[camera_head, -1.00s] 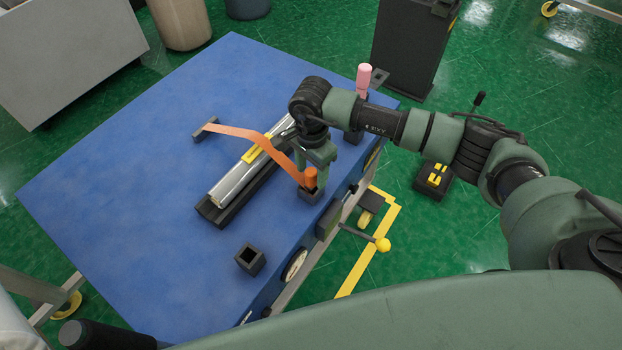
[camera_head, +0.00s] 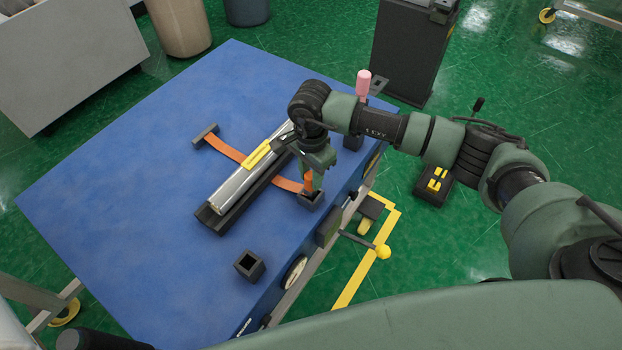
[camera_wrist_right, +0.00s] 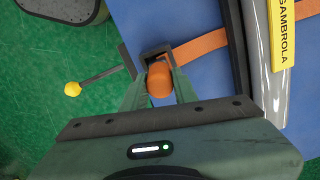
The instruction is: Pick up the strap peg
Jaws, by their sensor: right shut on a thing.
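The strap peg is orange and upright; its rounded top shows in the right wrist view (camera_wrist_right: 159,80) and its side in the head view (camera_head: 309,180). My right gripper (camera_head: 310,178) is shut on it from above; its fingers also show in the wrist view (camera_wrist_right: 157,88). The peg's lower end is at or in a dark square socket (camera_head: 311,200); how deep is hidden. An orange strap (camera_head: 286,184) runs from there toward a silver wrapped roll (camera_head: 232,188) and shows again beyond it, ending at a dark block (camera_head: 205,136). My left gripper is not in view.
The roll lies in a dark cradle (camera_head: 212,221) on a blue tabletop (camera_head: 120,180). An empty dark socket block (camera_head: 249,265) stands near the front edge. A pink-handled thing (camera_head: 363,84) rises beyond my gripper. The table's left side is clear.

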